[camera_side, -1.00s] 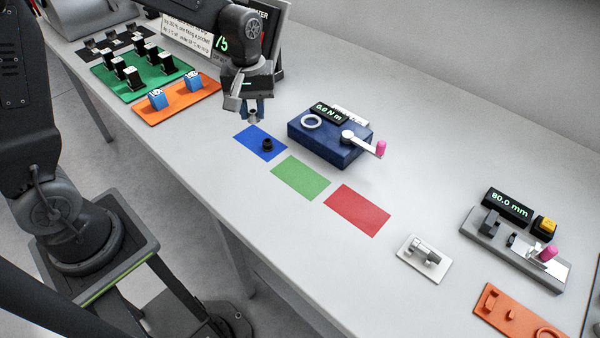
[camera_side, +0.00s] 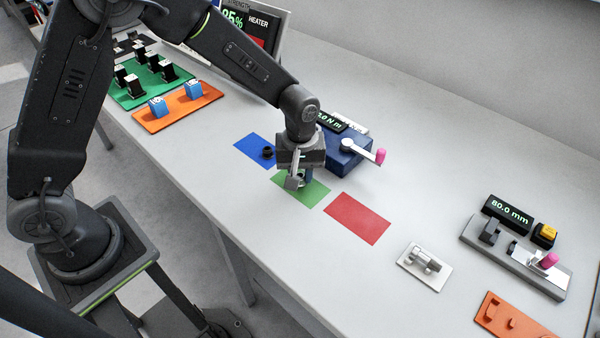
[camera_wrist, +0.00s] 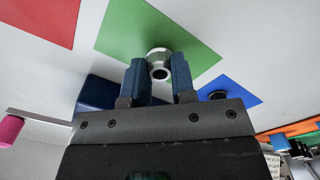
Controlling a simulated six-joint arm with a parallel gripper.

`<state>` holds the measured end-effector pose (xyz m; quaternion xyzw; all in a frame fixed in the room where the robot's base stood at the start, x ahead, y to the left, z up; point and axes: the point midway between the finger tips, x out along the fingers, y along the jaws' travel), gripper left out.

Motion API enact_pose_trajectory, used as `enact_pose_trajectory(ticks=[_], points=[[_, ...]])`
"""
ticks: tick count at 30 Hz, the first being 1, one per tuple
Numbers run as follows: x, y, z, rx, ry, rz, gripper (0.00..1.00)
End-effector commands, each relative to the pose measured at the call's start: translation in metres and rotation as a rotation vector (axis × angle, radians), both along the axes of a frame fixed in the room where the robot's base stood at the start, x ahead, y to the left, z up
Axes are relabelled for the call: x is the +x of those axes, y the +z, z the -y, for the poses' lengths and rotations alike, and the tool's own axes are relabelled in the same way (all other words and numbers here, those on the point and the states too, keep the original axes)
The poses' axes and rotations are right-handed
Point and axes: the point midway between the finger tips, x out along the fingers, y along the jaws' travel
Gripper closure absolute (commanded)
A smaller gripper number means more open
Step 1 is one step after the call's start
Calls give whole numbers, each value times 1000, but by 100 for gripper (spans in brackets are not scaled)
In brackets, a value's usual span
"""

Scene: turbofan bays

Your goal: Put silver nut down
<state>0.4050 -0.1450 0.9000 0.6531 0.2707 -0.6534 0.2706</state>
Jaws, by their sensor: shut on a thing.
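The silver nut (camera_wrist: 158,58) sits between the two blue fingertips of my gripper (camera_wrist: 157,75) in the wrist view, with its dark bore showing. My gripper is shut on it, over the green mat (camera_wrist: 150,22). In the side view my gripper (camera_side: 299,184) hangs low over the green mat (camera_side: 312,197), and the nut is mostly hidden by the fingers there. I cannot tell whether the nut touches the mat.
A black nut (camera_side: 268,153) sits on the blue mat (camera_side: 251,148), left of my gripper. The red mat (camera_side: 358,218) is bare. A dark blue torque device (camera_side: 349,158) with a pink-knobbed crank stands close behind my gripper. Open white table lies in front.

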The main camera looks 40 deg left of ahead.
Motion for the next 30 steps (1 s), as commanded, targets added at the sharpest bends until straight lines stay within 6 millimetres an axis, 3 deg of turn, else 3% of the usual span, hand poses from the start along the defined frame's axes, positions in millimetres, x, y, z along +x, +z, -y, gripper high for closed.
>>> enact_pose_trajectory(ticks=[13, 14, 21, 30], points=[[0, -8, 0, 0, 0, 0, 100], [0, -9, 0, 0, 0, 0, 75], [0, -9, 0, 0, 0, 0, 52], [0, -6, 0, 0, 0, 1, 50]])
